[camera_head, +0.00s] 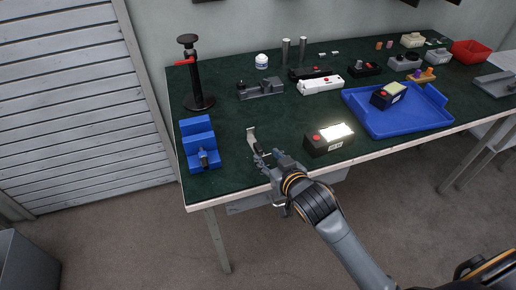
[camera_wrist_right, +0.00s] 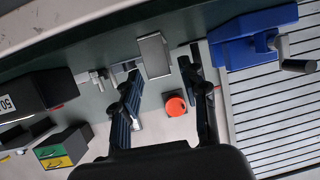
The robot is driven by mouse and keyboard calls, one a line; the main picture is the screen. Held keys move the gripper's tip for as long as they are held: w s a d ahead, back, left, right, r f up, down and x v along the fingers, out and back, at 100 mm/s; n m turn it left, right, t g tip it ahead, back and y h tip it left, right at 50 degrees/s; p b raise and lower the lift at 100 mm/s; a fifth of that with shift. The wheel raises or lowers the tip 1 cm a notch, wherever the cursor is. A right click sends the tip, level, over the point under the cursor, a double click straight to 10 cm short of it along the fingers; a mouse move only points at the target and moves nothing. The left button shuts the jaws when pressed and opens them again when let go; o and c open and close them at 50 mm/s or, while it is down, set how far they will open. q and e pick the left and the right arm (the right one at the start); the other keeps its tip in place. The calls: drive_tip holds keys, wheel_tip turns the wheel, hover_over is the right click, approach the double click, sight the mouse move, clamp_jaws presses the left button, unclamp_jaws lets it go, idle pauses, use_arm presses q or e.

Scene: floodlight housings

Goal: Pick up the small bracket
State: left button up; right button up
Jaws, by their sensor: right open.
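The small bracket (camera_head: 251,136) is a pale beige-grey bent plate on the dark green table top, near the front edge and right of the blue fixture. It also shows in the wrist view as a light plate (camera_wrist_right: 154,55) in front of the fingertips, mostly between their lines. My right gripper (camera_head: 263,153) is open and empty, just on the near side of the bracket. In the wrist view its two dark fingers (camera_wrist_right: 160,72) stand apart. I cannot tell whether either finger touches the bracket. My left gripper is not in view.
A blue stepped fixture (camera_head: 197,146) stands left of the bracket, with a black stand (camera_head: 194,85) behind it. A black lit floodlight housing (camera_head: 328,140) stands close on the right. A blue tray (camera_head: 418,124) lies farther right. Bare table lies behind the bracket.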

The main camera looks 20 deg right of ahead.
sight(261, 151)
drive_tip(key=shift+p+x, duration=0.3)
drive_tip(key=shift+x, duration=3.25)
drive_tip(key=shift+s+d+f, duration=0.1)
drive_tip(key=shift+f, duration=0.1)
clamp_jaws()
